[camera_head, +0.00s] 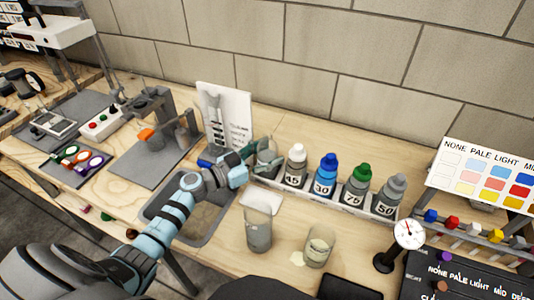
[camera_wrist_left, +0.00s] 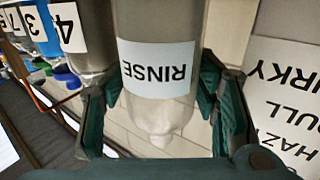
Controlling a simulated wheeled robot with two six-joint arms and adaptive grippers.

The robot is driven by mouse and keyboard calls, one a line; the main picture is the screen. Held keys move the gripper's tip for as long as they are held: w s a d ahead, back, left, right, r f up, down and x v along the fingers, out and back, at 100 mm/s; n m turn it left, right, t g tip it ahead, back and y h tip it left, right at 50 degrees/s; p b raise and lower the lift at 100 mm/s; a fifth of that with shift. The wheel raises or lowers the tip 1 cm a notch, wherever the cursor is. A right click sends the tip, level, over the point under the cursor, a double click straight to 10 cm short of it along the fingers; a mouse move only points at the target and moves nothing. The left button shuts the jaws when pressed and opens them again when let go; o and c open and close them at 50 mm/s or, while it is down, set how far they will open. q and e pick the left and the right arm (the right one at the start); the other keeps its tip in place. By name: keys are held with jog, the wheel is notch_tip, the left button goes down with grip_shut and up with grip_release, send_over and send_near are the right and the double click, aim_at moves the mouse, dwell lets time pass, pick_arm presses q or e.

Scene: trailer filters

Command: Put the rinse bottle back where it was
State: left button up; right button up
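The rinse bottle (camera_wrist_left: 158,65) is clear and grey, with a white RINSE label that appears upside down in the left wrist view. In the head view the rinse bottle (camera_head: 268,157) is upright at the left end of the bottle rack (camera_head: 330,203), partly hidden by my gripper. My left gripper (camera_head: 262,155) has its fingers on both sides of the bottle, close against it; in the wrist view the gripper (camera_wrist_left: 160,90) looks shut on it. Whether the bottle's base rests in the rack is hidden. My right gripper is not in view.
Several numbered bottles (camera_head: 325,177) stand in the rack to the right. A white sign (camera_head: 226,118) stands behind on the left. Two clear beakers (camera_head: 259,230) stand in front, near a grey sink (camera_head: 200,225). A dial gauge (camera_head: 408,234) stands at right.

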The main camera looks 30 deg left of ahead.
pick_arm(q)
jog(key=shift+r, duration=0.2)
jog(key=v, duration=1.1)
jog(key=shift+s+a, duration=0.2)
jog(key=shift+s, duration=0.25)
jog(key=shift+a, duration=0.1)
